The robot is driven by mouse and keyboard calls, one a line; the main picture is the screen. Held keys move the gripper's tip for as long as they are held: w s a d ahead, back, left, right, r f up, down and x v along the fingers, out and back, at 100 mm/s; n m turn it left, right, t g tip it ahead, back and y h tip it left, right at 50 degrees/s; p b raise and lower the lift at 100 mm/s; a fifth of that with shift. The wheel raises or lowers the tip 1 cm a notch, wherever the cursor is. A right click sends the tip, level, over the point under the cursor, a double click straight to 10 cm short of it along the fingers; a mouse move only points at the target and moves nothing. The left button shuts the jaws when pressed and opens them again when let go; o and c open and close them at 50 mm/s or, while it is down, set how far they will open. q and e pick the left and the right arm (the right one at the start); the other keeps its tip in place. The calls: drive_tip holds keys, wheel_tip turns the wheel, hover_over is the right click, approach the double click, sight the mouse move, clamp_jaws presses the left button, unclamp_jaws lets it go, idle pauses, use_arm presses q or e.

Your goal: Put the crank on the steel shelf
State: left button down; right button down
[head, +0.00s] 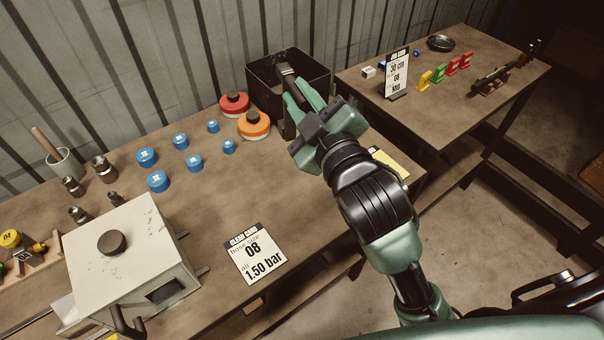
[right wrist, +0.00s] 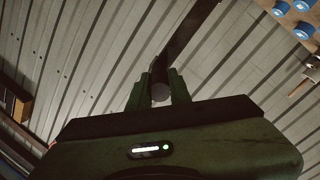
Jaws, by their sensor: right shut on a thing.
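My right gripper (head: 297,91) is shut on the crank (head: 286,77), a dark bar, in front of the black bin's opening. In the right wrist view, the crank (right wrist: 187,35) runs up and right from a round end between the fingers (right wrist: 160,88). Part of it is hidden by the fingers. I cannot make out a steel shelf in these views. My left gripper is not in view.
The open black bin (head: 262,78) stands at the bench's back corner, close to the gripper. Red (head: 234,103) and orange (head: 254,124) discs and several blue caps lie left of it. A white machine (head: 130,255) stands front left. A second table (head: 455,100) is at right.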

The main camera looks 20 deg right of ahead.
drive_tip(key=b, duration=0.1)
approach(287, 126)
drive_tip(key=w+f, duration=0.4)
drive_tip(key=f, duration=0.1)
drive_tip(key=shift+w, duration=0.25)
drive_tip(key=shift+f, duration=0.2)
drive_tip(key=c, duration=1.7)
unclamp_jaws()
drive_tip(key=shift+f, duration=0.2)
drive_tip(key=o, duration=0.4)
